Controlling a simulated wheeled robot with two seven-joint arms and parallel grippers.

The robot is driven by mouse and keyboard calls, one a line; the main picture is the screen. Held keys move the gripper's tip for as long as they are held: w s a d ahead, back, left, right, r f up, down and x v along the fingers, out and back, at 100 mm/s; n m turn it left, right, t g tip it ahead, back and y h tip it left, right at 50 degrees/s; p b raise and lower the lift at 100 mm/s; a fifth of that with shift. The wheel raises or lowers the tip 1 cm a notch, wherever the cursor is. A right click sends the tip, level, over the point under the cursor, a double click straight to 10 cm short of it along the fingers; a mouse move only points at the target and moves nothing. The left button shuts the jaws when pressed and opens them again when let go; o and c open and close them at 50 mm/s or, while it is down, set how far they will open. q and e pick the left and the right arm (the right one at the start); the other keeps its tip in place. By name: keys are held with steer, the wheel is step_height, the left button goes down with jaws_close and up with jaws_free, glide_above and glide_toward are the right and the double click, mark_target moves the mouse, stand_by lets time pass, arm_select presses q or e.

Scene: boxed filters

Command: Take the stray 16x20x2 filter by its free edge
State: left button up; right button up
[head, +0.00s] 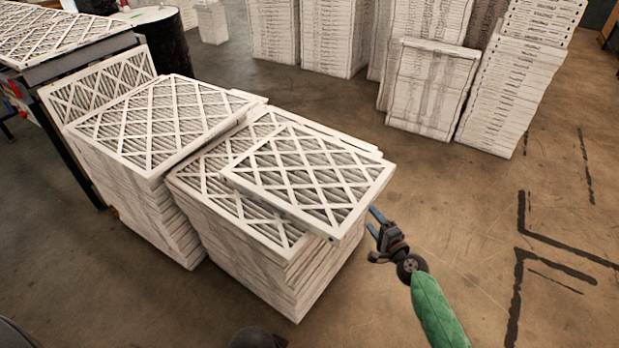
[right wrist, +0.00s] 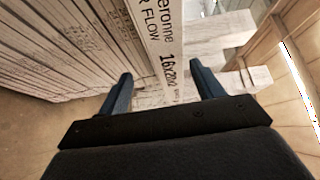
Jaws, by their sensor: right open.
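The stray 16x20x2 filter (head: 308,178) is a white-framed pleated panel with a diagonal lattice. It lies askew on top of the front right filter stack (head: 290,285), and its right edge overhangs the stack. My right gripper (head: 372,220) is open and empty, just right of that overhanging edge. In the right wrist view the filter's printed edge (right wrist: 165,45), marked 16x20, runs down between the two blue fingers (right wrist: 160,82). The fingers do not close on it; how deep it sits between them is unclear. My left gripper is not in view.
Another filter stack (head: 165,205) stands to the left, near a table (head: 70,62) with filters on it. A dark drum (head: 160,42) and several tall filter stacks (head: 330,35) stand at the back. The floor (head: 460,205) to the right is clear, with black tape marks.

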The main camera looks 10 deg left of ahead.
mark_target(361, 200)
steer(key=shift+m, duration=0.3)
steer(key=x, duration=0.5)
steer(key=r+p+x, duration=0.1)
steer(key=x, duration=0.1)
steer(key=shift+w+d, duration=0.1)
steer(key=shift+w, duration=0.3)
steer(key=shift+w+a, duration=0.3)
steer(key=shift+w, duration=0.15)
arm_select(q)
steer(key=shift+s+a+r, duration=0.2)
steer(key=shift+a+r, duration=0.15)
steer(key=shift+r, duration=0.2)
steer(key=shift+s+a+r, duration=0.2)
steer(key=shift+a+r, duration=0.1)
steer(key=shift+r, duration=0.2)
arm_select(e)
steer(key=shift+c, duration=0.5)
steer(key=c, duration=1.1)
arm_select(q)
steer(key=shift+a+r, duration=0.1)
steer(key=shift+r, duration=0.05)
arm_select(e)
steer(key=shift+r, duration=0.15)
